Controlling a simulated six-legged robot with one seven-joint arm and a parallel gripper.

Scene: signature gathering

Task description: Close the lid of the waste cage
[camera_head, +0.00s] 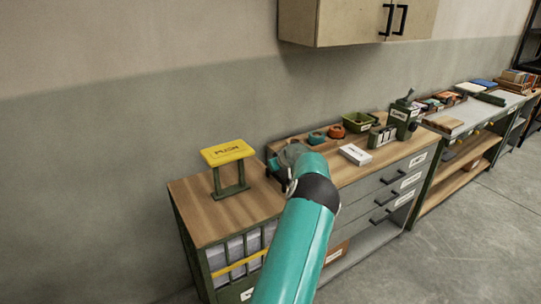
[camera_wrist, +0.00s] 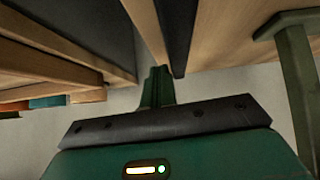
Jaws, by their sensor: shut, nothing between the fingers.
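The waste cage (camera_head: 237,250) appears to be the green-framed unit at the left in the head view, with pale bundles behind its bars and a yellow strip across its front. A flat wooden top (camera_head: 205,215) covers it; I cannot tell if this is its lid. A yellow PUSH plate (camera_head: 228,152) stands on green legs on that top. My gripper (camera_wrist: 160,78) is shut and empty in the wrist view, close to wooden edges, with a green post (camera_wrist: 297,85) to its right. In the head view my arm reaches beside the top's right side and mostly hides the gripper.
A drawer cabinet (camera_head: 385,190) stands right of the cage, with a white box (camera_head: 355,155), a green bin (camera_head: 357,122) and a dark green device (camera_head: 405,118) on it. A wall cupboard (camera_head: 345,22) hangs above. Open floor (camera_head: 460,240) lies at the right.

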